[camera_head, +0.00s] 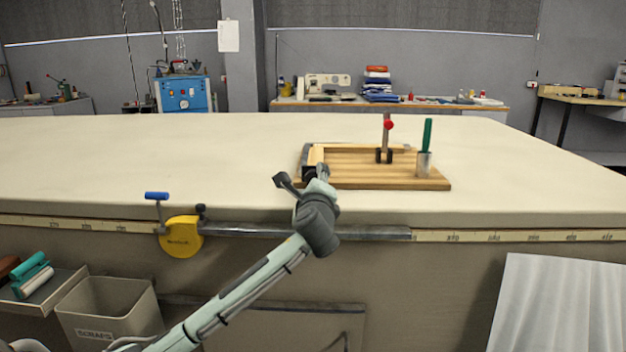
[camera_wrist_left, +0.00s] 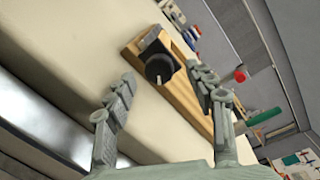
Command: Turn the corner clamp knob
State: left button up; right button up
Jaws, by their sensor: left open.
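The corner clamp's round black knob (camera_wrist_left: 160,68) shows in the left wrist view, with a pale mark on its face. The grey clamp body (camera_wrist_left: 152,42) is behind it, at the end of a wooden board (camera_wrist_left: 183,98). In the head view the dark clamp (camera_head: 306,156) sits at the board's (camera_head: 435,182) left end, and my gripper hides its knob. My left gripper (camera_head: 302,178) is open at the board's front left corner. In the wrist view the knob appears between its fingertips (camera_wrist_left: 160,75); whether they touch it cannot be told. My right gripper is not in view.
A metal rail (camera_head: 260,230) and yellow tape device (camera_head: 181,238) line the table's front edge. The cloth table (camera_head: 150,160) is clear left of the board.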

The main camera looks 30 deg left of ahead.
pick_arm(q)
jog(key=shift+v, duration=1.95)
